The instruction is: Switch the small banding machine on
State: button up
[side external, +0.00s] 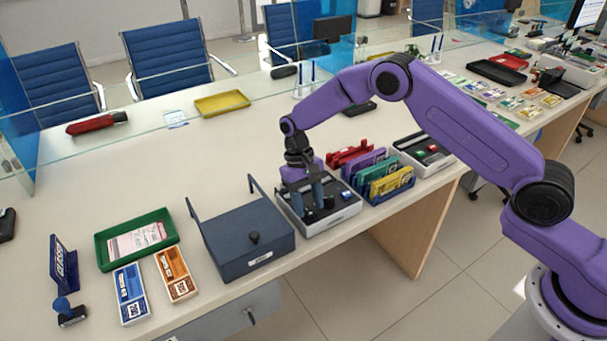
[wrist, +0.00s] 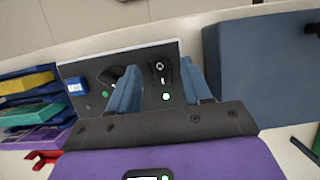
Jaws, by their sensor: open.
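A low white machine (side external: 345,211) with a dark top panel stands at the counter's front edge, under my gripper (side external: 313,202). I take it for the small banding machine, but no label is readable. In the wrist view its panel (wrist: 148,101) carries a blue block (wrist: 74,85), a small green round part (wrist: 104,94), dark knob-like parts and a white-ringed round control (wrist: 159,66). My gripper (wrist: 160,74) is open, its blue fingers pointing down close over the panel, the ringed control between them in that view. Contact cannot be told. The fingers hide part of the panel.
A dark blue lidded box (side external: 238,238) stands close on the left. On the right is a rack of coloured folders (side external: 385,180), then a similar white machine (side external: 437,163) with red and green parts. A glass screen runs behind. A green tray (side external: 108,262) lies further left.

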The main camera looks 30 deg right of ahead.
jog(key=v, duration=1.6)
jog(key=shift+r, duration=0.35)
jog(key=s+r+n+t, duration=0.1)
jog(key=s+r+n, duration=0.25)
jog(key=s, duration=0.55)
jog(key=s+r+n+t, duration=0.15)
jog(key=s+r, duration=0.25)
jog(key=s, duration=0.5)
jog(key=s+d+f+n, duration=0.1)
jog(key=s+d+n, duration=0.2)
jog(key=s+d, duration=0.3)
jog(key=s+d+f+n+t, duration=0.1)
jog(key=s+d+n, duration=0.3)
jog(key=s, duration=1.3)
jog(key=d+f, duration=0.1)
jog(key=d, duration=0.2)
jog(key=shift+f+n, duration=0.25)
jog(key=shift+n, duration=0.05)
